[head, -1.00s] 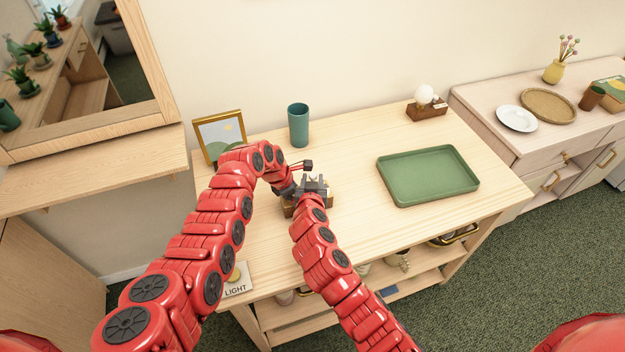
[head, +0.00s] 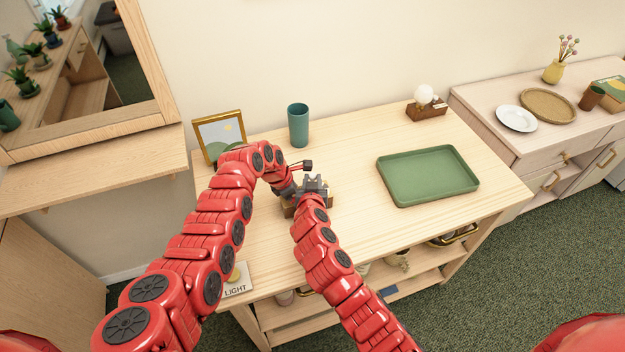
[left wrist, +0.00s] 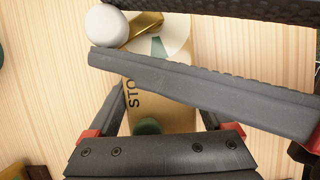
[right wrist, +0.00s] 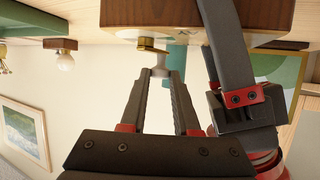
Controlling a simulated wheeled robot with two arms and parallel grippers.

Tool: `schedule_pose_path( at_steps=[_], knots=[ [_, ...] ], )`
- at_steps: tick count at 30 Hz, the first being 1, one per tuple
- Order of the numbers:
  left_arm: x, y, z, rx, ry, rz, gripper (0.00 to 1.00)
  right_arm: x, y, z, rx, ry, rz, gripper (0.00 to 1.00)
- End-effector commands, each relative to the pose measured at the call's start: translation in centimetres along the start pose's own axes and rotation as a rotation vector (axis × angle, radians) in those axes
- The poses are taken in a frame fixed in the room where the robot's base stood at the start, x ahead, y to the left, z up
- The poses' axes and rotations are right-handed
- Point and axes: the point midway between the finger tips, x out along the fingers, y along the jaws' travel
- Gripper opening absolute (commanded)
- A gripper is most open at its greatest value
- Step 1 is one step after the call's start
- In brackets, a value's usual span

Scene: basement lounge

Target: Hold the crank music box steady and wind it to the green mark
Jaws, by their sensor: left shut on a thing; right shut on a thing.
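The crank music box (head: 291,211) is a small wooden box on the table, mostly hidden by my grippers in the head view. In the left wrist view, its face (left wrist: 178,88) shows partly covered lettering, a pale disc with a green wedge (left wrist: 159,47), and a brass crank (left wrist: 146,27) pointing up-left to a white knob (left wrist: 107,25). My left gripper (left wrist: 163,105) is shut across the box body. My right gripper (head: 315,184) is shut on the crank knob; the right wrist view shows the knob (right wrist: 160,71) between its fingertips. The crank points away from the green wedge.
A teal cup (head: 298,125) and framed picture (head: 219,135) stand behind the box. A green tray (head: 428,176) lies to the right, with a globe lamp (head: 425,104) behind it. A LIGHT sign (head: 236,287) sits at the front left. Table between box and tray is clear.

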Motion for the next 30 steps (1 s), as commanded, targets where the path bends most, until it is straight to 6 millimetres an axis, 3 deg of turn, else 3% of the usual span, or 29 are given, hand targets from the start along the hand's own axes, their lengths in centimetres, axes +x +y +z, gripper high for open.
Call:
schedule_pose_path(
  at_steps=[11, 30],
  knots=[
    [0.0, -0.1, 0.2, 0.004, -0.002, -0.002, 0.03, -0.1, 0.2, 0.4, -0.038, -0.007, -0.096, 0.00],
    [0.0, -0.1, 0.4, 0.006, -0.004, -0.002, 0.03, -0.8, 0.2, 1.1, -0.184, -0.014, -0.430, 0.00]
  ],
)
